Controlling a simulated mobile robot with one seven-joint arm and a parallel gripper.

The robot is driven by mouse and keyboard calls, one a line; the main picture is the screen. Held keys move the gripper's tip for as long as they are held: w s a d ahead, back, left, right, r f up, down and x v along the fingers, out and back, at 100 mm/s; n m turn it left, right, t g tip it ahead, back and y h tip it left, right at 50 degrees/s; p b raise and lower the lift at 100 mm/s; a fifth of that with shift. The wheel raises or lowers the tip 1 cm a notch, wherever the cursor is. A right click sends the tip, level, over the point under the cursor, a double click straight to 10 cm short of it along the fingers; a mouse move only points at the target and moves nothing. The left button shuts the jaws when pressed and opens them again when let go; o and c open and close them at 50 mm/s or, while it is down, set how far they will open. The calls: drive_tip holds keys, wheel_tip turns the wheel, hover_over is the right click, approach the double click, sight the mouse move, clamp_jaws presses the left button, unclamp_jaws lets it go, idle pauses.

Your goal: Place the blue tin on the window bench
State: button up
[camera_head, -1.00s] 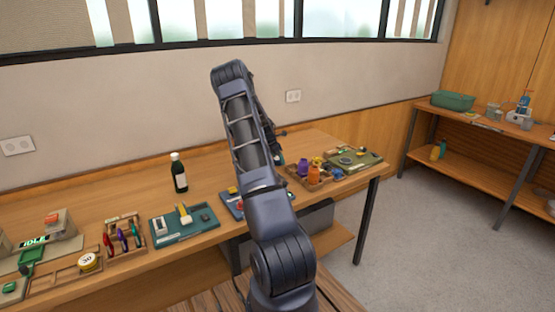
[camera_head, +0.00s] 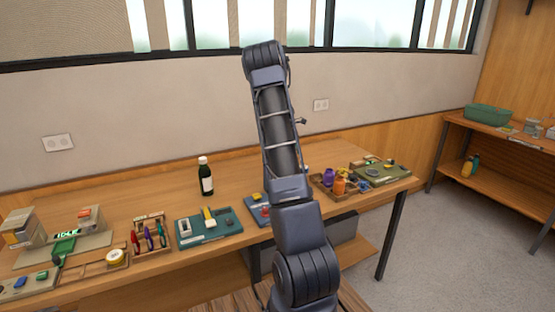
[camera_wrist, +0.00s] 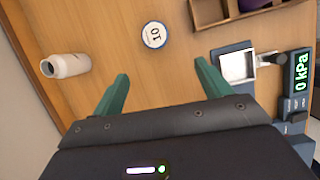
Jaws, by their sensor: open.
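I cannot make out the blue tin for certain. The long wooden bench (camera_head: 130,205) stands under the window. My gripper (camera_wrist: 158,72) is open, its two green fingers apart with nothing between them, over a wooden surface in the wrist view. In the head view my arm hides the gripper and part of the bench.
The bench also holds a dark bottle (camera_head: 206,178) and several trays. A shelf unit (camera_head: 500,190) with a green bin (camera_head: 487,116) stands at right.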

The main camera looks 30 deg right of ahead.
drive_tip(key=s+a+r+m+t+y, duration=0.3)
drive_tip(key=s+a+r+m, duration=0.6)
drive_tip(key=s+a+r, duration=1.3)
drive_tip(key=s+a+m, duration=0.2)
drive_tip(key=s+a, duration=0.2)
drive_tip(key=s, duration=0.4)
drive_tip(key=s+a+f+m+t, duration=0.1)
drive_tip(key=s+a+m, duration=0.2)
drive_tip(key=s+a, duration=0.2)
drive_tip(key=s+a+f+m+y, duration=0.1)
drive_tip(key=s+a, duration=0.4)
drive_tip(key=s, duration=0.5)
drive_tip(key=shift+s+m, duration=0.3)
drive_tip(key=shift+m, duration=0.6)
drive_tip(key=shift+o, duration=0.4)
drive_tip(key=shift+s+a+f, duration=0.2)
drive_tip(key=shift+s+f, duration=0.05)
drive_tip(key=shift+w, duration=0.1)
